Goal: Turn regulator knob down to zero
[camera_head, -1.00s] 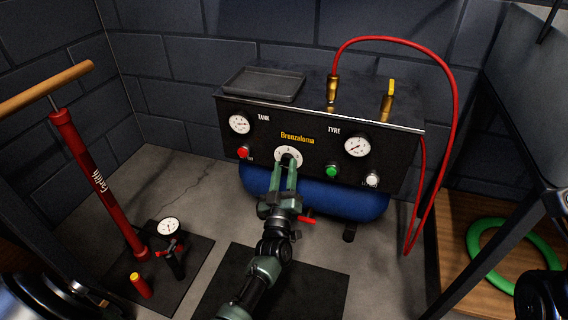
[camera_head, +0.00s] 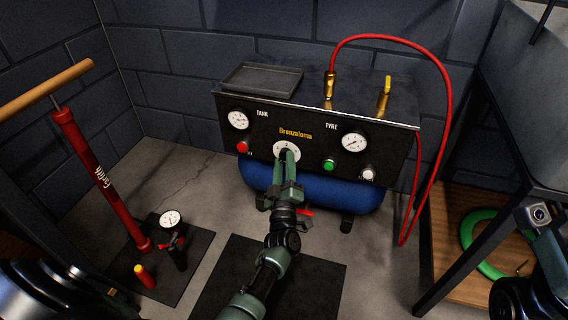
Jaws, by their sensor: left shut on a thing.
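The regulator knob sits in the middle of the compressor's dark front panel (camera_head: 310,125), in front of a round white dial (camera_head: 286,147). My left gripper (camera_head: 286,160) reaches up to the dial with its green fingers shut on the knob, which they mostly hide. The dial's marks are too small to read. The tank gauge (camera_head: 238,120) is left of the knob and the tyre gauge (camera_head: 354,141) is to the right. My right gripper is not clearly visible; only dark arm parts show at the lower right.
A red button (camera_head: 242,147), a green button (camera_head: 328,165) and a white button (camera_head: 367,174) are on the panel. A red hose (camera_head: 452,110) arches on the right. A red floor pump (camera_head: 98,178) stands left. A tray (camera_head: 262,80) lies on top.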

